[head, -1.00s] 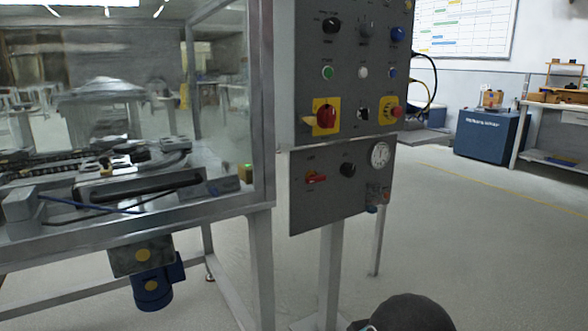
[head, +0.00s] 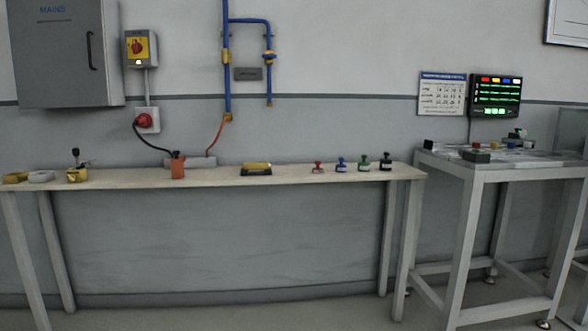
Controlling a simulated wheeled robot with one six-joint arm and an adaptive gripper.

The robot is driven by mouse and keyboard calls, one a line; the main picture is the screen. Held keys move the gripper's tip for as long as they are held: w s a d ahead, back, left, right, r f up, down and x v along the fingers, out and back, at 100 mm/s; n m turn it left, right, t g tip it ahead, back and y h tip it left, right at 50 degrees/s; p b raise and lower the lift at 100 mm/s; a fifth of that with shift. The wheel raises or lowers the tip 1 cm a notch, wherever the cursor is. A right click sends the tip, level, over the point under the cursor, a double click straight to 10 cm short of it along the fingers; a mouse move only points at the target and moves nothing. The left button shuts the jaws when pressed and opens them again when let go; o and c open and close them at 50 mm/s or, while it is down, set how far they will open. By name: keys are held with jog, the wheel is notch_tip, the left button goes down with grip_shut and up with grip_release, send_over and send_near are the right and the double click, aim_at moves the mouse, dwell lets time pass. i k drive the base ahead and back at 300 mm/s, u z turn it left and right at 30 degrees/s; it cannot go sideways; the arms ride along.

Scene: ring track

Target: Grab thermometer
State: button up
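No thing in the head view can be told for certain as the thermometer. A long pale bench (head: 120,178) along the wall carries several small items. Among them are an upright orange item with a dark top (head: 178,169), a yellow-and-black item lying flat (head: 257,168), and a yellow item with a black knob on a stem (head: 77,172). They are too small to tell what they are. My gripper is not in view.
Several stamp-like items, one of them red (head: 318,168), stand at the bench's right. A higher table (head: 480,170) with small items adjoins there. A grey cabinet (head: 65,60) and blue pipes (head: 227,60) are on the wall. The space under the bench is open.

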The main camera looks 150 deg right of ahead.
aim_at(260, 164)
jog(key=z, duration=4.4)
jog(key=i, duration=1.55)
